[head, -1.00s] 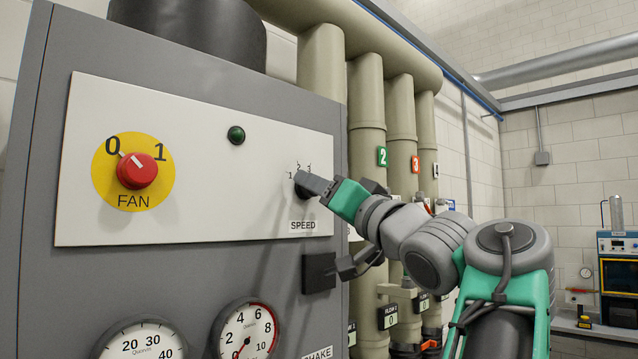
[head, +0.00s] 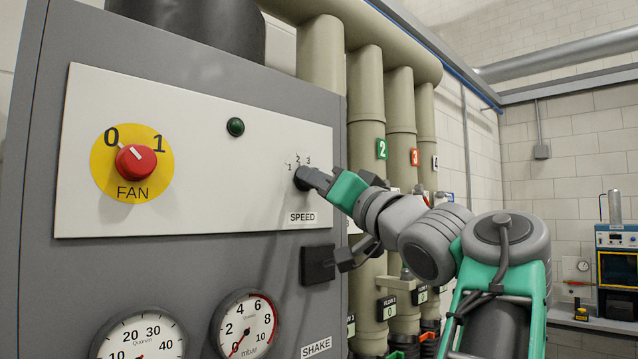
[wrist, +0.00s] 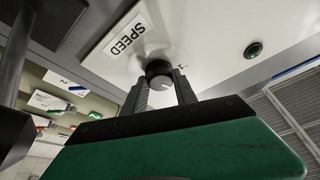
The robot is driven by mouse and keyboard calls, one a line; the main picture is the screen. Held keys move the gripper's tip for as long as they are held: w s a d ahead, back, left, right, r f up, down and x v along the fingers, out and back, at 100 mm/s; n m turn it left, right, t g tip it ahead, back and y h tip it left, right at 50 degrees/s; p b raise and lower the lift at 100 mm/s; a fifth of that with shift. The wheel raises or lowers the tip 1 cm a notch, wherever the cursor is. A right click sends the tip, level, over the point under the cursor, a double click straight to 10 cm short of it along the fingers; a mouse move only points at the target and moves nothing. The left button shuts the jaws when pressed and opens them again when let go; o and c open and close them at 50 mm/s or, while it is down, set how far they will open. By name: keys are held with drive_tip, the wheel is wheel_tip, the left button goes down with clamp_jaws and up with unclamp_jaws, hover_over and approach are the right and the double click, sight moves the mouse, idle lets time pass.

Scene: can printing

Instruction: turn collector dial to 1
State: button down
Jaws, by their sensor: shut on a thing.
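A black dial knob marked SPEED (head: 301,177), with the numbers 1, 2 and 3 above it, sits at the right of the white panel. My gripper (head: 316,181) reaches it from the right and is shut on it. The wrist view shows the knob (wrist: 159,70) between the two dark fingers of my gripper (wrist: 160,83), with a pale mark on its face. Which number it points to cannot be told. A red FAN knob (head: 136,161) on a yellow disc marked 0 and 1 is at the panel's left, away from my gripper. No label reading "collector" shows.
A green lamp (head: 236,127) sits between the two dials. Two round gauges (head: 245,326) are below the panel. A black box (head: 317,264) sticks out below the SPEED dial. Beige pipes (head: 366,150) stand just right of the cabinet.

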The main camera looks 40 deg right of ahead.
drive_tip(key=shift+f+n+y, duration=0.1)
drive_tip(key=shift+n+y, duration=0.2)
drive_tip(key=shift+n, duration=0.1)
drive_tip(key=shift+d+n+y, duration=0.15)
drive_tip(key=shift+n+y, duration=0.75)
drive_tip(key=shift+n, duration=0.9)
drive_tip(key=shift+d+n+y, duration=0.1)
drive_tip(key=shift+n+y, duration=0.8)
drive_tip(key=shift+n, duration=0.9)
drive_tip(key=shift+d+n+y, duration=0.15)
drive_tip(key=shift+n+y, duration=0.75)
drive_tip(key=shift+n, duration=0.9)
drive_tip(key=c, duration=1)
unclamp_jaws()
drive_tip(key=shift+o, duration=0.2)
